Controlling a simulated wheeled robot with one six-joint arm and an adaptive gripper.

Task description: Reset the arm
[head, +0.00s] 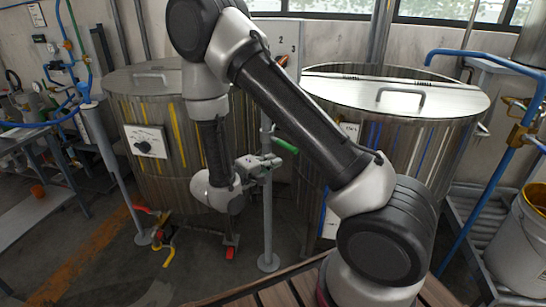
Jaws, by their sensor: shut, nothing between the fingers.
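My arm stands up from its base at the lower right. It bends at the top left of the picture and comes down in front of the left tank. My gripper (272,161) is at the end of the wrist, in front of the gap between the two tanks, pointing right. It is shut and holds nothing. A green handle (285,145) shows just above and right of the fingertips; I cannot tell how far behind them it is.
A left steel tank (150,190) with a dial panel (145,141) and a right steel tank (440,150) stand close behind my arm. A metal post (268,225) rises between them. Red and yellow valve handles (168,256) are low at left. A bucket (520,245) stands at right.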

